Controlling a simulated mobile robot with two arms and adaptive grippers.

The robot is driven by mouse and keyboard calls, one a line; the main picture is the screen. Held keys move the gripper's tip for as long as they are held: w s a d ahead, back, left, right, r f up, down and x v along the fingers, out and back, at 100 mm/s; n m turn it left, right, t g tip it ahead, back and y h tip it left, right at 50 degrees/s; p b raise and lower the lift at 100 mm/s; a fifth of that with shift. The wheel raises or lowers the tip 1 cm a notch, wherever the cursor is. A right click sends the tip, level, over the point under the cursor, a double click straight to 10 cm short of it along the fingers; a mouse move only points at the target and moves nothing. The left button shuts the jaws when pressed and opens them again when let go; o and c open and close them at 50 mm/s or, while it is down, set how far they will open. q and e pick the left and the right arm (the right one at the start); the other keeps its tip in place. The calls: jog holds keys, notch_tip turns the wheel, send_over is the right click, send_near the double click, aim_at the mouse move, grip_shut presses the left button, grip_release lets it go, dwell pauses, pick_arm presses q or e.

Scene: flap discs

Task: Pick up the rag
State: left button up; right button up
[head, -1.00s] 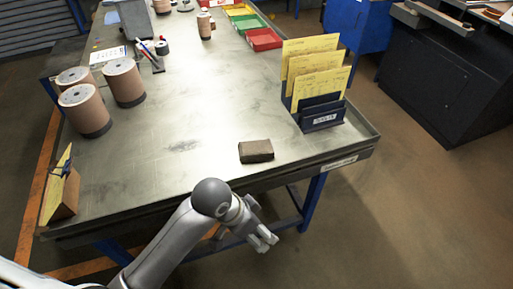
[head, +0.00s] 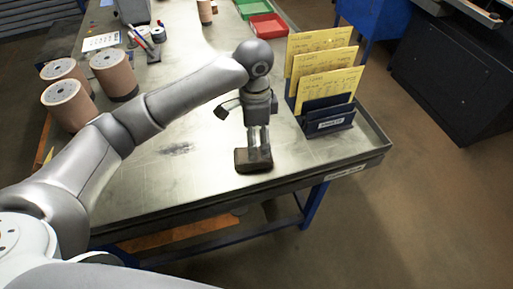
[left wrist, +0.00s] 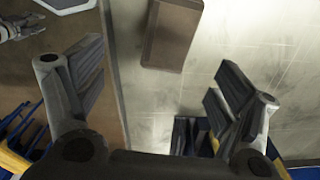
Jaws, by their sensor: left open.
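The rag (head: 253,160) is a brown folded block lying on the table near its front edge. It also shows in the left wrist view (left wrist: 172,35), at the top of the picture and cut off by its edge. My left gripper (head: 257,146) points down at the rag, with its fingertips overlapping the rag's far side in the head view. In the left wrist view the left gripper (left wrist: 155,82) is open and empty, its fingers wide apart, with the rag beyond them. A grey part at that view's top left, seemingly my right gripper (left wrist: 22,26), is too partial to read.
A blue file holder (head: 328,122) with yellow sheets stands right of the rag. Several brown cylinders (head: 114,74) stand at the left. Red (head: 269,25) and green trays lie farther back. The table (head: 180,185) is clear around the rag.

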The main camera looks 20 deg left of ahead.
pick_arm(q)
jog(key=shift+w+a+r, duration=0.1)
jog(key=shift+w+a, duration=0.15)
jog(key=shift+s+f, duration=0.1)
jog(key=shift+f, duration=0.25)
notch_tip(320, 180, down, 4)
jog(key=shift+s+r+p, duration=0.15)
jog(key=shift+r+p, duration=0.1)
jog(key=shift+p, duration=0.05)
jog(key=shift+f, duration=0.35)
jog(key=f, duration=0.1)
jog(key=f+p, duration=0.1)
jog(key=f, duration=0.2)
jog(key=shift+w+a, duration=0.3)
jog(key=shift+a, duration=0.05)
jog(key=shift+f, duration=0.65)
jog(key=c, duration=1.1)
pick_arm(e)
notch_tip(320, 180, up, 2)
jog(key=shift+s, duration=0.1)
pick_arm(q)
jog(key=shift+r, duration=0.1)
